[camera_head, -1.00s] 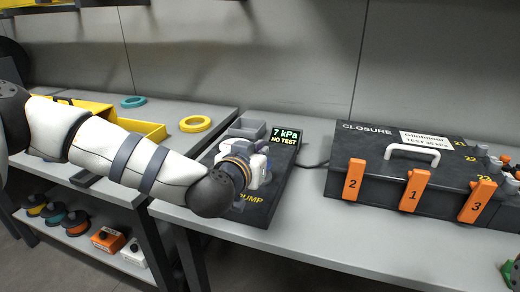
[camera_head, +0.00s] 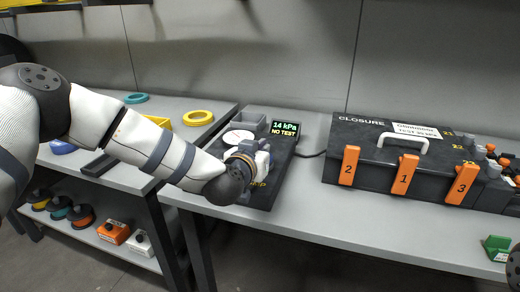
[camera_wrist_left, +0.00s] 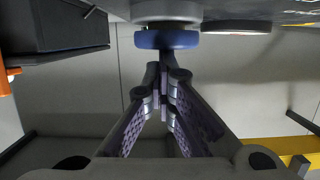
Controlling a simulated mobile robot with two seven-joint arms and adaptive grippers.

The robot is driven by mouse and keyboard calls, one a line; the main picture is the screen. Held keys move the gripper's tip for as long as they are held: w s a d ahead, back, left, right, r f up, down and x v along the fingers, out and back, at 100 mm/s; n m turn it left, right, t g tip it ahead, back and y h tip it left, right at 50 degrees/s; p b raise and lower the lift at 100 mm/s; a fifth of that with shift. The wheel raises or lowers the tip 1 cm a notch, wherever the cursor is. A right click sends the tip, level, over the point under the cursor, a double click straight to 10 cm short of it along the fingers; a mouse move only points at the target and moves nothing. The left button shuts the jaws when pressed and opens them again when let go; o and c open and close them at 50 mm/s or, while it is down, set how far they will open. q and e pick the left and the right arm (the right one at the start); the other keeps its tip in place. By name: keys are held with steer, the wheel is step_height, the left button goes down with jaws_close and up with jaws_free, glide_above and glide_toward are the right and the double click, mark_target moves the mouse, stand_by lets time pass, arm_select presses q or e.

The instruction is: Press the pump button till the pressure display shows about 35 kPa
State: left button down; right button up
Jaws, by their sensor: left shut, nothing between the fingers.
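The pump unit (camera_head: 289,150) is a dark box on the bench. My left gripper (camera_head: 250,190) is over the front of the unit, mostly hidden behind my wrist in the head view. In the left wrist view its fingers (camera_wrist_left: 161,75) are shut and empty, with tips at a blue round button (camera_wrist_left: 167,39). I cannot tell whether they touch it. The button is hidden in the head view.
The dark closure case (camera_head: 345,135) with orange numbered latches and a white handle stands right of the pump. Yellow (camera_head: 198,118) and teal (camera_head: 136,98) rings lie on the left bench. A green item (camera_head: 497,247) is at the right front.

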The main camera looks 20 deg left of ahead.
arm_select(q)
steer(key=r+p, duration=0.1)
steer(key=r, duration=0.3)
steer(key=r+p, duration=0.1)
steer(key=r, duration=0.1)
steer(key=shift+s+p, duration=0.3)
steer(key=shift+s, duration=0.05)
steer(key=s, duration=0.9)
steer(key=shift+a+r, duration=0.2)
arm_select(e)
steer(key=w+r+t, duration=0.1)
steer(key=w+r, duration=0.3)
steer(key=w, duration=0.1)
steer(key=shift+d+t, duration=0.35)
steer(key=shift+t, duration=0.05)
